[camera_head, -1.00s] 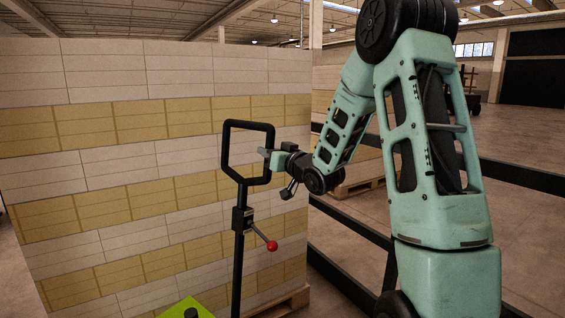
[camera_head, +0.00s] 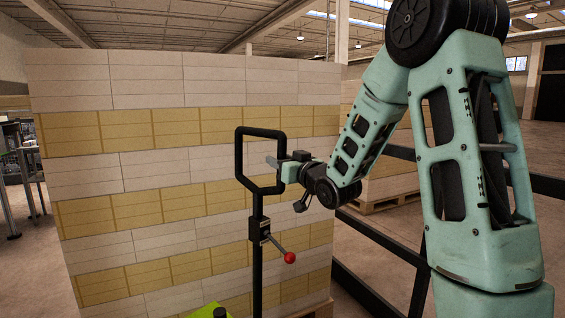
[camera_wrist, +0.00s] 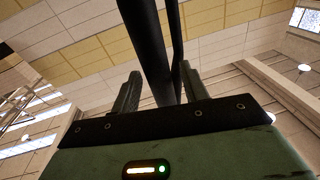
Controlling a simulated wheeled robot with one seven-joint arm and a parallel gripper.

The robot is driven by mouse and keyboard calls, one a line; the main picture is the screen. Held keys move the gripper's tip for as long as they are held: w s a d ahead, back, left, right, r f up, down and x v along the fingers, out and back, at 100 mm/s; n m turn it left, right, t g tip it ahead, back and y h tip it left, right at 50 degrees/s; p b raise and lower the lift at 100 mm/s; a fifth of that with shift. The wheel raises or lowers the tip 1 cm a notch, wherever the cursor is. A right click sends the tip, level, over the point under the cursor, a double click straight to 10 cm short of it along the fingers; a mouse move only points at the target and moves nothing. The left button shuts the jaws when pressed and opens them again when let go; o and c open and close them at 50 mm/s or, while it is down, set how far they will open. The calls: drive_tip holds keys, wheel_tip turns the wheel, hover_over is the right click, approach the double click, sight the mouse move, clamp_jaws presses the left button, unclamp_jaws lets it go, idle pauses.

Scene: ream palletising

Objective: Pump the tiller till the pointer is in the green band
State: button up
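The tiller (camera_head: 257,235) is a black upright shaft topped by an angular loop handle (camera_head: 240,155). A small black block on the shaft carries a lever with a red knob (camera_head: 290,257). My gripper (camera_head: 275,162) is at the right side of the loop, with a finger across its bar. In the wrist view, the black bar (camera_wrist: 152,45) passes between the two fingers of my gripper (camera_wrist: 161,78). A gap shows beside the left finger, so it looks open around the bar. A lime-green part (camera_head: 207,311) shows at the bottom edge. No pointer or green band is visible.
A tall stack of white and yellow reams (camera_head: 150,130) stands close behind the tiller. A dark rail (camera_head: 365,290) runs at the right, with another loaded pallet (camera_head: 385,203) beyond it. Metal equipment (camera_head: 20,170) stands at the far left, with bare floor near it.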

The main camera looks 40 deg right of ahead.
drive_tip(key=shift+s, duration=0.1)
drive_tip(key=s+a+f+b, duration=0.1)
drive_tip(key=s+b, duration=0.6)
drive_tip(key=s, duration=0.4)
drive_tip(key=shift+s+b, duration=0.35)
drive_tip(key=shift+s, duration=0.05)
